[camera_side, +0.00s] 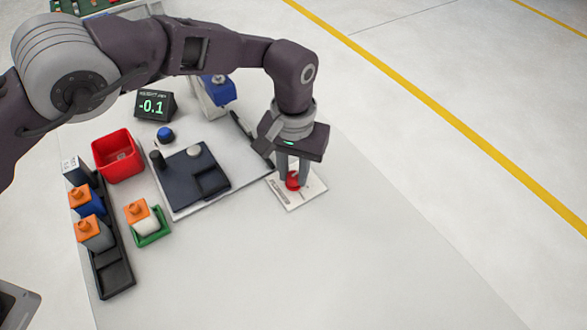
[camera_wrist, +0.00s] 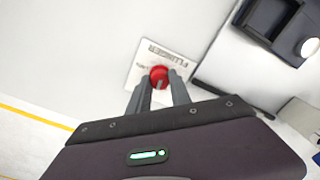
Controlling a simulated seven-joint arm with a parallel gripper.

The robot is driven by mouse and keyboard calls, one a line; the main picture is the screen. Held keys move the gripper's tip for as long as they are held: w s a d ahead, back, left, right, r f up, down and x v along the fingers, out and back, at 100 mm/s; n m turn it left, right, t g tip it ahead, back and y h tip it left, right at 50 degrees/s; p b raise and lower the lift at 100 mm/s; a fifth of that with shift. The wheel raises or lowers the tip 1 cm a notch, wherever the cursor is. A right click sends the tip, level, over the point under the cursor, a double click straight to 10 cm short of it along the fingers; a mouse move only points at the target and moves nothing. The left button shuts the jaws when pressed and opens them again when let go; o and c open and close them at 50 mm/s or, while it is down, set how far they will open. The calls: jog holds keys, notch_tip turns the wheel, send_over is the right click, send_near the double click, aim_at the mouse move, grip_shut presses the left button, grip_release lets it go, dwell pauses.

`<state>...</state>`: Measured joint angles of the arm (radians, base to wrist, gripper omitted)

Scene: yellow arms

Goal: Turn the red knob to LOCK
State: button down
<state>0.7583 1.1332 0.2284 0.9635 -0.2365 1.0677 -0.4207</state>
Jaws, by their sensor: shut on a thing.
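The red knob (camera_side: 293,181) sits on a small white plate (camera_side: 309,193) on the table, right of the dark fixture. In the wrist view the knob (camera_wrist: 159,75) is round with a raised ridge, and the plate (camera_wrist: 143,49) carries the word PLUNGER; other markings are too small or hidden to read. My gripper (camera_side: 292,180) points down over the plate with its fingers shut on the knob, one on each side. The fingers (camera_wrist: 160,84) also show in the wrist view. Which marking the knob points to cannot be told.
A dark fixture (camera_side: 180,172) on a grey board stands left of the plate. A red bin (camera_side: 118,156), a display reading -0.1 (camera_side: 153,106), a black rack (camera_side: 113,276) with orange-capped bottles and a green tray (camera_side: 152,238) lie farther left. The table in front is clear.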

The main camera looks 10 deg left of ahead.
aim_at(294, 175)
jog(key=m, duration=0.5)
jog(key=shift+w+m, duration=0.1)
jog(key=shift+m, duration=0.2)
jog(key=m, duration=0.4)
jog(key=shift+r+m, duration=0.1)
jog(key=shift+m, duration=0.5)
jog(key=c, duration=1.2)
grip_release()
notch_tip(294, 175, up, 7)
jog(key=shift+r, duration=0.1)
